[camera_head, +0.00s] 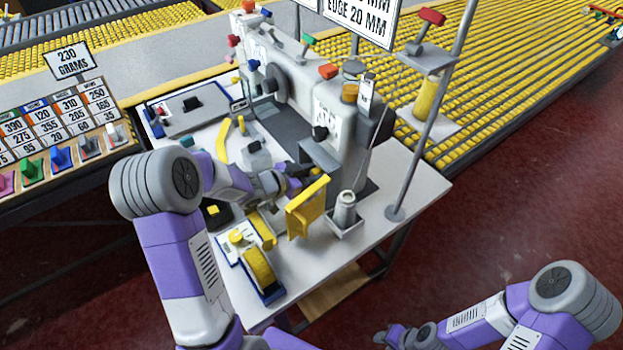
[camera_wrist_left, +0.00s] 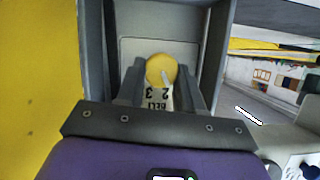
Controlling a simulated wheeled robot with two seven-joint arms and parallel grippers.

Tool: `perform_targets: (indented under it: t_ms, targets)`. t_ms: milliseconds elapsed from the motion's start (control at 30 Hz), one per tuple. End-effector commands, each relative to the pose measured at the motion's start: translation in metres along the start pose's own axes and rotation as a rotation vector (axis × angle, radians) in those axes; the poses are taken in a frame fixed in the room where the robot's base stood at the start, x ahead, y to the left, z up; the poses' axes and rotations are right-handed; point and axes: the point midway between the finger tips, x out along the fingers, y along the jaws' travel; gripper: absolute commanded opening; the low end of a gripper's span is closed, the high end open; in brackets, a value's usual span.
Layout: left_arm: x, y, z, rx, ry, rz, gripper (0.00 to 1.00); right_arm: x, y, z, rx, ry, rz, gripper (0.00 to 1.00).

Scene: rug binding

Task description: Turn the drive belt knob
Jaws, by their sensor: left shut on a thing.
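The drive belt knob (camera_wrist_left: 161,69) is a round yellow dial with a pale pointer mark in the left wrist view. Beside it is a white label (camera_wrist_left: 157,97) with "BELT" and the digits 2 and 3, seen upside down. My left gripper (camera_wrist_left: 163,77) is shut on the knob, one finger on each side. In the head view the left gripper (camera_head: 300,178) reaches to the front of the grey sewing machine (camera_head: 345,125), and the knob is hidden there. My right gripper (camera_head: 388,336) hangs low at the bottom, away from the table, too small to read its fingers.
A yellow plate (camera_head: 307,208) stands close beside the left gripper; it fills the left edge of the wrist view. A thread cone (camera_head: 345,210) and a tape dispenser (camera_head: 258,270) are on the white table (camera_head: 425,185). A thread stand pole (camera_head: 430,120) rises at right.

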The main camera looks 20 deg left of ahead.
Motion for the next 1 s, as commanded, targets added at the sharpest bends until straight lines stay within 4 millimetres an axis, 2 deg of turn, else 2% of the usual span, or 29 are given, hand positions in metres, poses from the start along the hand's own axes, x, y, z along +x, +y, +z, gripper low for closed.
perform_targets:
  t_ms: [33,300,900,933,1000]
  targets:
    - [0.002,0.001,0.004,0.029,0.001,-0.012,0.06,0.010,0.004,0.000,0.000,0.000,0.000,0.38]
    - [0.001,0.003,0.003,0.146,0.001,-0.059,0.06,0.030,0.011,-0.001,0.000,0.000,0.000,0.38]
    - [0.000,0.003,0.001,0.186,-0.003,-0.076,0.06,0.035,0.013,-0.002,0.000,0.000,0.000,0.38]
    - [0.000,0.003,0.001,0.186,-0.003,-0.076,0.39,0.035,0.013,-0.002,0.000,0.000,0.000,0.38]
    - [0.000,0.003,0.001,0.186,-0.002,-0.077,0.50,0.035,0.013,-0.002,0.000,0.000,0.000,0.38]
